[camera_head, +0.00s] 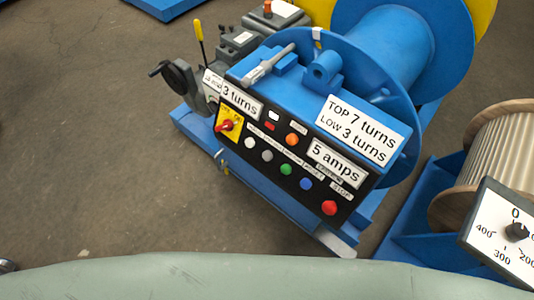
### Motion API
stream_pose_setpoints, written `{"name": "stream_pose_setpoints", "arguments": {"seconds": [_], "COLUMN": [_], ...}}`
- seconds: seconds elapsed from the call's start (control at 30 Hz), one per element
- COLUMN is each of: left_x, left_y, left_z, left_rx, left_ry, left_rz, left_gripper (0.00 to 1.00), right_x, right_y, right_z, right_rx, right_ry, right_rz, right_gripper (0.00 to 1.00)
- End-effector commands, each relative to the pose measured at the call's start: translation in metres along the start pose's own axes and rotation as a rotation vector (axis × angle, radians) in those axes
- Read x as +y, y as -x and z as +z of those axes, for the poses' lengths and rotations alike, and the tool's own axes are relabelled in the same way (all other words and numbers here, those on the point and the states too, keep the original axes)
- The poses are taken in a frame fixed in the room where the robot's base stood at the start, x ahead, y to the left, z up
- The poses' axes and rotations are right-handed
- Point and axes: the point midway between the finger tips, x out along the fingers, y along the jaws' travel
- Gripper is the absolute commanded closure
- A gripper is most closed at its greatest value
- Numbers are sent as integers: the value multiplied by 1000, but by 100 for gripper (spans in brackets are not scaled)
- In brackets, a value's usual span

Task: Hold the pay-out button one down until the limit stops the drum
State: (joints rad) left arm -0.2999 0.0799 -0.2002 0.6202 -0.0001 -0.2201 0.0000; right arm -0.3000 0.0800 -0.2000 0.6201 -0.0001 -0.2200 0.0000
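The black control panel (318,197) is on the near face of a blue winch. Its buttons are white (250,143), grey (267,156), green (283,170), blue (306,184), orange (292,139) and a larger red one (329,208). Their small labels are too blurred to read, so I cannot tell which is the pay-out button. A red rotary switch (224,126) sits on a yellow plate. The blue drum (385,45) is behind the panel. Signs read "TOP 7 turns LOW 3 turns" (361,130), "3 turns" and "5 amps" (336,163). Neither gripper is visible.
A hand wheel (180,82) and a yellow-tipped lever (198,32) stand left of the panel. A wooden-flanged reel (497,150) and a dial (508,232) are at right. A grey-green surface crosses the bottom. The concrete floor (90,150) at left is clear.

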Motion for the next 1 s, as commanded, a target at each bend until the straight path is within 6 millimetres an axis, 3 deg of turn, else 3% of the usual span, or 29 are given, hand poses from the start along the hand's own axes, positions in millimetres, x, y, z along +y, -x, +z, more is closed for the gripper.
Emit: {"name": "stream_pose_setpoints", "arguments": {"seconds": [0.3, 0.67, 1.0], "left_x": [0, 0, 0], "left_y": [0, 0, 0], "left_z": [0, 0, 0], "left_rx": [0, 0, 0], "left_ry": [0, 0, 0], "left_rz": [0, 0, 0], "left_gripper": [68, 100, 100], "right_x": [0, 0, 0], "right_y": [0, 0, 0], "right_z": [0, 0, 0], "right_rx": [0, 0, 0], "right_ry": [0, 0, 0], "right_rz": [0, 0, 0], "right_gripper": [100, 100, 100]}}
